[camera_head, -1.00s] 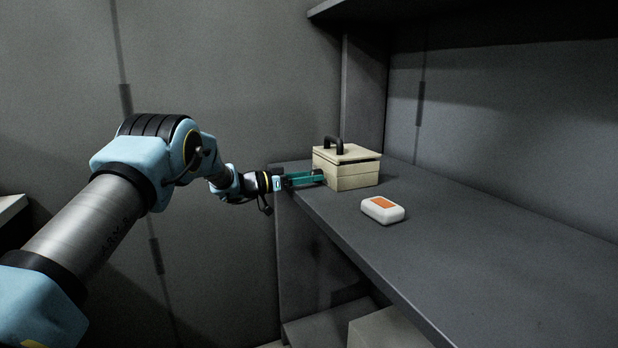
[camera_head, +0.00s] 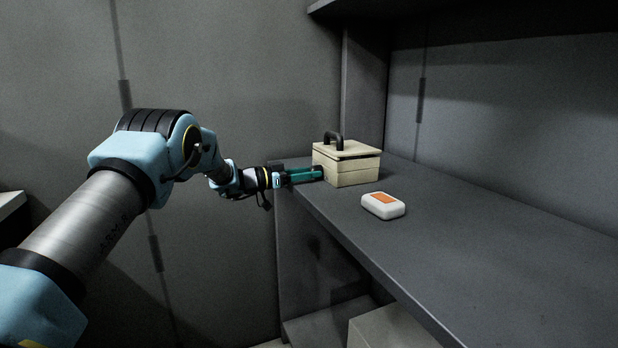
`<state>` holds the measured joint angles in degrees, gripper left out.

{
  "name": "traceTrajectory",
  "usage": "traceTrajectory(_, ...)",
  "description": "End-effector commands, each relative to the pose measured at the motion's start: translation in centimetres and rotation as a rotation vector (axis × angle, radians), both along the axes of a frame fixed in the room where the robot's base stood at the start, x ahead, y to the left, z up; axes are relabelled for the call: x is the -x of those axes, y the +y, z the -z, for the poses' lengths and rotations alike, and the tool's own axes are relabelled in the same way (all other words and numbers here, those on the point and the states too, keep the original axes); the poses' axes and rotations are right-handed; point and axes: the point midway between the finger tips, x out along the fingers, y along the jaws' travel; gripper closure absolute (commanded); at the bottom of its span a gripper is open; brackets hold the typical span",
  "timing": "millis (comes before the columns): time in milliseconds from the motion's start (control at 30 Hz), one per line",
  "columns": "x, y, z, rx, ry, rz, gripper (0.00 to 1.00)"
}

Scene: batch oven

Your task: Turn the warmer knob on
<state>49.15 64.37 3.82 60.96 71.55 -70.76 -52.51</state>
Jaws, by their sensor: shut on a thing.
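The warmer (camera_head: 358,172) is a cream box with a lid and a black arched handle on top. It stands at the far left end of the grey shelf. My gripper (camera_head: 318,174) reaches in from the left, its teal fingers level with the box's left face. The fingertips are at that face and shut on the knob there. The knob itself is mostly hidden by the fingers, so its angle cannot be told. The lid looks slightly raised at its right front edge, with a dark gap under it.
A white rounded block with an orange top patch (camera_head: 383,205) lies on the shelf (camera_head: 470,235), in front and to the right of the warmer. The shelf's right part is clear. An upper shelf (camera_head: 470,8) overhangs, and a pale box (camera_head: 390,328) stands below.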

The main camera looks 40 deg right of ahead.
Motion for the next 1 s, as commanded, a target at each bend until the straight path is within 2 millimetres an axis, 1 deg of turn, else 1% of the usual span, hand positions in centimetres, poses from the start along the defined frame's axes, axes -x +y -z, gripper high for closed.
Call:
traceTrajectory(33,-0.01,0.01,0.55,0.021,-0.051,0.000,1.00)
traceTrajectory(233,-0.08,0.03,0.32,0.088,-0.222,0.000,1.00)
traceTrajectory(367,-0.09,0.04,0.07,0.101,-0.259,-0.001,1.00)
traceTrajectory(600,-0.09,0.04,0.01,0.101,-0.258,-0.001,1.00)
traceTrajectory(633,-0.09,0.04,0.01,0.100,-0.257,-0.001,0.54)
traceTrajectory(867,-0.06,0.02,0.01,0.100,-0.256,0.000,0.29)
traceTrajectory(900,-0.06,0.02,0.00,0.100,-0.256,0.000,0.27)
traceTrajectory(1000,-0.05,0.01,0.00,0.100,-0.256,0.000,0.27)
